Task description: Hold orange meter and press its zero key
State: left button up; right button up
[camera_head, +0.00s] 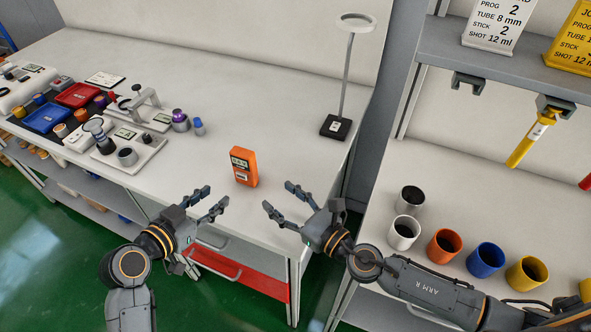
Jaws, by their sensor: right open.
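The orange meter (244,167) stands upright on the white workbench (290,150), near its front edge. Its face has a small display at the top and dark markings below; the zero key is too small to make out. My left gripper (217,199) is open and empty, in front and to the left of the meter, apart from it. My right gripper (277,198) is open and empty, in front and to the right of the meter, also apart from it.
A ring lamp on a black base (336,127) stands at the bench's back right. Instruments, a red tray (79,95) and a blue tray (46,117) fill the left. Coloured cups, including an orange cup (445,246), stand on the right bench. The bench around the meter is clear.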

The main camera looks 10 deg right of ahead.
aim_at(253, 157)
jog(key=shift+w+d+f+n+g+y, duration=0.1)
jog(key=shift+w+f+n+g+y, duration=0.15)
jog(key=shift+w+g, duration=0.35)
jog(key=shift+w+r+n+g+y, duration=0.15)
jog(key=shift+w+n+g+y, duration=0.2)
jog(key=shift+g, duration=0.05)
jog(key=r+y, duration=0.1)
jog(key=w+r+g, duration=0.1)
jog(key=n+g+y, duration=0.1)
jog(key=shift+w+d+r+y, duration=0.2)
jog(key=shift+w+r+y, duration=0.1)
jog(key=shift+r, duration=0.1)
pick_arm(q)
jog(key=shift+s+d, duration=0.1)
pick_arm(e)
jog(key=shift+n+y, duration=0.4)
jog(key=shift+n, duration=0.2)
jog(key=x, duration=0.4)
jog(key=w+d+x, duration=0.1)
jog(key=x, duration=0.3)
jog(key=w+r+x, duration=0.1)
jog(key=x, duration=0.3)
jog(key=shift+d, duration=0.3)
jog(key=shift+c, duration=0.4)
grip_shut()
pick_arm(q)
grip_shut()
